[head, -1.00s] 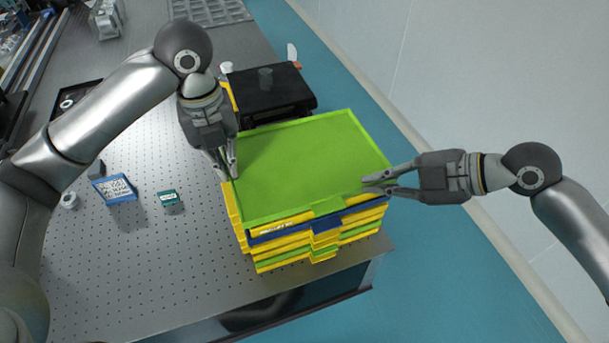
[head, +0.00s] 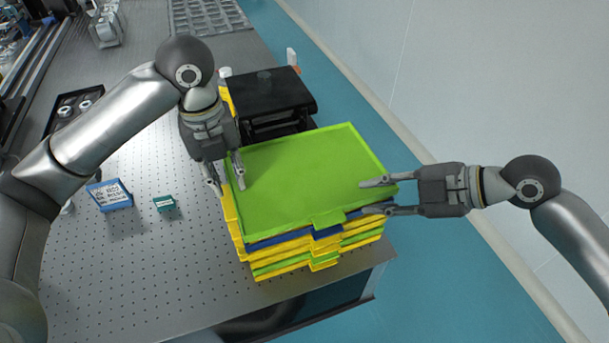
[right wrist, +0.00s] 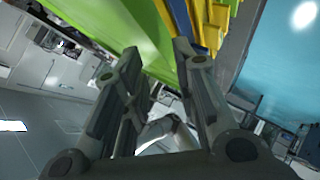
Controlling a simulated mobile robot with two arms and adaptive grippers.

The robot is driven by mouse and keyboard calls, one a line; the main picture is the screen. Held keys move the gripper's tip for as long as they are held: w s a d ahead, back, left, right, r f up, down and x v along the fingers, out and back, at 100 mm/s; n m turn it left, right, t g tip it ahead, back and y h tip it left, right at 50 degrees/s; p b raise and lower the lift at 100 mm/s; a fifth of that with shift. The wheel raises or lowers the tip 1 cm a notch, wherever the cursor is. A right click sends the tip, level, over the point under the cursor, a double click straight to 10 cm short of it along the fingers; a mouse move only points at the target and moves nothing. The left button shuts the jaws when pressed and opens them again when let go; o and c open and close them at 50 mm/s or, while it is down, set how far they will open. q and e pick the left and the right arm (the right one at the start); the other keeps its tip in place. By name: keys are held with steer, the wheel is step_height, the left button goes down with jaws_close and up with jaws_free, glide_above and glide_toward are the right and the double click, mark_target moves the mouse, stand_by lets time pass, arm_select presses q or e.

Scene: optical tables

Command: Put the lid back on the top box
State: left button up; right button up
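The green lid (head: 300,180) lies flat on top of a stack of yellow, blue and green boxes (head: 290,255) at the table corner. A blue rim of the top box (head: 280,237) shows just under it. My left gripper (head: 226,186) is open at the lid's left edge, one finger over the lid and one outside. My right gripper (head: 374,196) is open at the right edge, with one finger above the lid and one lower beside the stack. In the right wrist view the green lid (right wrist: 115,25) shows beyond the spread fingers (right wrist: 155,65). Neither gripper holds anything.
A black device (head: 268,92) stands right behind the stack. A blue-labelled box (head: 110,195) and a small green box (head: 164,203) sit on the perforated table (head: 150,265) to the left. Right of the stack is open floor (head: 430,290).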

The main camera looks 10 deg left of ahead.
arm_select(q)
step_height(320, 180, up, 12)
steer(key=shift+s+a, duration=0.15)
steer(key=shift+a, duration=0.1)
arm_select(e)
steer(key=v, duration=1.2)
arm_select(q)
steer(key=shift+f, duration=0.1)
stand_by(0.3)
